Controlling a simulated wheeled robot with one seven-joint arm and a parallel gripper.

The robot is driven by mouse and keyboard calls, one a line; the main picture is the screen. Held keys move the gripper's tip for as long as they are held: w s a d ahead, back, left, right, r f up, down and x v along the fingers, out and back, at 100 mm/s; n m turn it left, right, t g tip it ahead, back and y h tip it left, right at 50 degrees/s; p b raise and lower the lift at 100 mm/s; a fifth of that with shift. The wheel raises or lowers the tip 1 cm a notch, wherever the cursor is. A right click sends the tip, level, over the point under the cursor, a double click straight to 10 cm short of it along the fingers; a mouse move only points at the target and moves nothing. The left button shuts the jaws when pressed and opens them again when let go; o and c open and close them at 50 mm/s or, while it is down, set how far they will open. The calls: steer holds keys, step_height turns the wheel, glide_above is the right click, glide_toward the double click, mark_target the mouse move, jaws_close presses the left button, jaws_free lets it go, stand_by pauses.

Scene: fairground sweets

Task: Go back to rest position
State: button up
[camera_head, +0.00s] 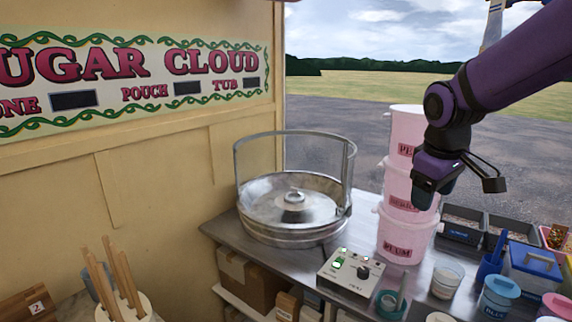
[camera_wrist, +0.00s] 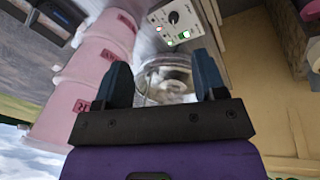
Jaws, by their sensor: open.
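My gripper (camera_head: 424,196) hangs from my purple arm at the right of the head view, in front of the stacked pink tubs (camera_head: 407,180). In the wrist view my gripper (camera_wrist: 165,82) shows two dark fingers set wide apart with nothing between them. Beyond the fingers is the round metal candyfloss machine (camera_head: 292,205), which also shows in the wrist view (camera_wrist: 166,78). The pink tubs (camera_wrist: 92,60) are at the left there. In the head view the gripper overlaps the tubs; I cannot tell how wide the gap is.
A control box (camera_head: 351,272) stands on the metal counter in front of the machine. Several jars, a blue-lidded box (camera_head: 533,265) and grey trays (camera_head: 462,228) crowd the right. Wooden sticks (camera_head: 124,280) stand at lower left. A signed wall (camera_head: 130,75) closes the left side.

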steer(key=s+d+r+m+t, duration=0.1)
steer(key=s+r+m, duration=0.1)
steer(key=s, duration=0.8)
steer(key=s+d+r+m+t+y, duration=0.1)
steer(key=s+m, duration=0.3)
steer(key=s, duration=0.6)
steer(key=shift+r+t, duration=0.3)
steer(key=shift+r, duration=0.45)
